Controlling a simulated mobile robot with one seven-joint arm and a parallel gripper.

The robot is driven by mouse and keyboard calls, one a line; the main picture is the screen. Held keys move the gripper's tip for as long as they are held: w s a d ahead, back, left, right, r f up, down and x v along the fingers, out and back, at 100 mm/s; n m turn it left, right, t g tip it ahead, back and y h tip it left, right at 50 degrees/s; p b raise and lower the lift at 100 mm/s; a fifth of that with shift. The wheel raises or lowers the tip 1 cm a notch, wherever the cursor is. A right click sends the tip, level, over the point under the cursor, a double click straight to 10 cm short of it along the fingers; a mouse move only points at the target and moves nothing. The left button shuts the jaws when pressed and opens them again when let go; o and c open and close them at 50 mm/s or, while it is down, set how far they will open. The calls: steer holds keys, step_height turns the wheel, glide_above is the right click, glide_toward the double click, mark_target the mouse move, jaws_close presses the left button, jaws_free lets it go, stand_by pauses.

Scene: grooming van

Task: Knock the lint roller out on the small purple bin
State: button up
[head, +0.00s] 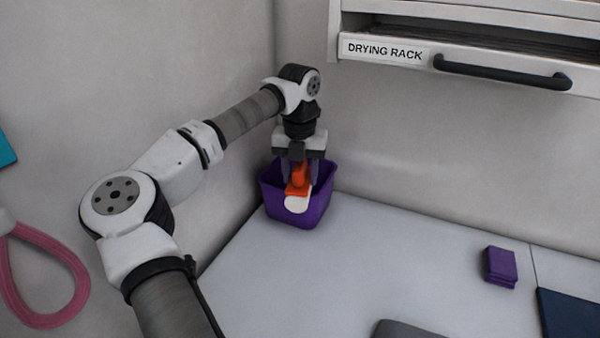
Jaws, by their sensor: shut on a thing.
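The small purple bin (283,211) stands in the back corner of the pale worktop. My gripper (299,176) is over the bin, pointing down, shut on the lint roller (297,203). The roller has an orange upper part between the fingers and a white end that shows in front of the bin's near wall in the picture. I cannot tell whether the roller touches the bin's rim. The bin's inside is mostly hidden by my gripper and the roller.
A drawer marked DRYING RACK (470,63) with a black handle hangs above at the right. A purple folded stack (500,267) and a dark blue mat (570,315) lie at the right. A grey object (412,329) is at the front edge. The worktop's middle is clear. A pink loop (45,240) hangs at the left.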

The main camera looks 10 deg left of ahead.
steer(key=shift+r+p, duration=0.65)
steer(key=shift+r, duration=2.35)
